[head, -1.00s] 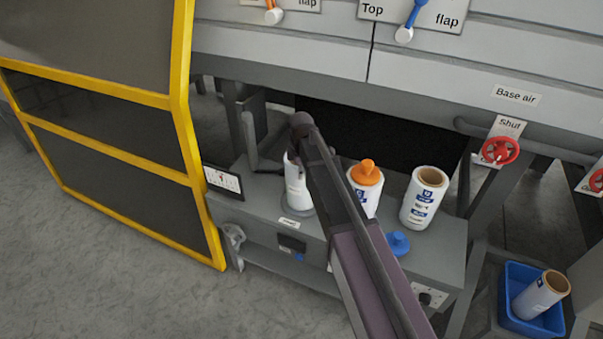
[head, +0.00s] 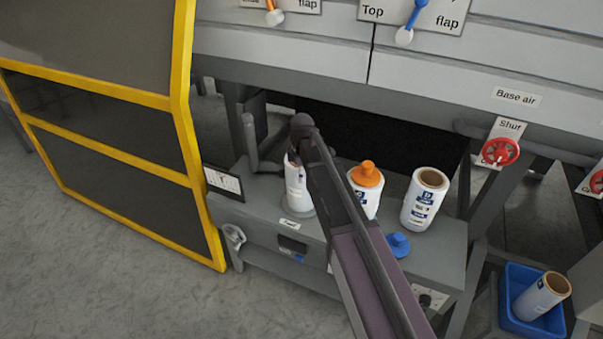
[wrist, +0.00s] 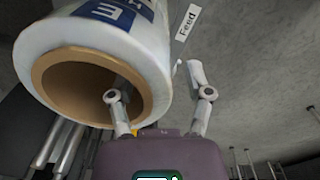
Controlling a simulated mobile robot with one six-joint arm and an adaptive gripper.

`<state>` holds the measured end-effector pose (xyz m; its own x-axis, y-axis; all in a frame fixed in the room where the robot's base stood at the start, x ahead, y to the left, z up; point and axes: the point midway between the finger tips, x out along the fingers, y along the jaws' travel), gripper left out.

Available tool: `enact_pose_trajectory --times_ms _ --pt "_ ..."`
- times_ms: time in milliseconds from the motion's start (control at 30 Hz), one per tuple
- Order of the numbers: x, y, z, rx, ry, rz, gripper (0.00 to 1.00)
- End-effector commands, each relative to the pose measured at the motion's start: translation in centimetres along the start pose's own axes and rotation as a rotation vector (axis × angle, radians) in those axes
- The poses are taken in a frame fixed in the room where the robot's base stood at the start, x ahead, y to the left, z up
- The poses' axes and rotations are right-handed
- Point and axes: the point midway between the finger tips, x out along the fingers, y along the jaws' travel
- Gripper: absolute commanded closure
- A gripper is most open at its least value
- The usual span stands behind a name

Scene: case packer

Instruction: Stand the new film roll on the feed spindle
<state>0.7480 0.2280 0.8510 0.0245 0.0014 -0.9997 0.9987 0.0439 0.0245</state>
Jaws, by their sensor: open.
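A white film roll (head: 297,190) with blue print stands at the left of the grey bench, behind the Feed label (head: 290,224). It looks upright, and its foot covers the feed spot; any spindle inside is hidden. In the wrist view the roll (wrist: 150,45) shows its open brown core end. My gripper (wrist: 160,95) is open at that end, with one finger across the core mouth and the other outside the roll's wall. In the head view my gripper (head: 297,158) is at the roll's top, mostly hidden by my arm.
A roll with an orange plug (head: 367,176) and an open-cored roll (head: 424,200) stand to the right on the bench (head: 440,250). A blue plug (head: 398,244) lies in front. A blue bin (head: 515,322) holds another roll (head: 541,296). A yellow-framed guard (head: 195,180) stands left.

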Motion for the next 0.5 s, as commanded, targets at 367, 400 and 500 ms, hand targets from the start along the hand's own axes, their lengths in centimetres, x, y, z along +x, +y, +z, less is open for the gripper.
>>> enact_pose_trajectory --times_ms 367,400,500 --pt "-2.6 0.0 0.0 0.0 0.0 0.0 0.35" --pt "-2.9 0.0 0.0 0.0 0.0 0.0 0.35" --pt "-3.8 0.0 0.0 0.001 0.0 0.0 0.35"
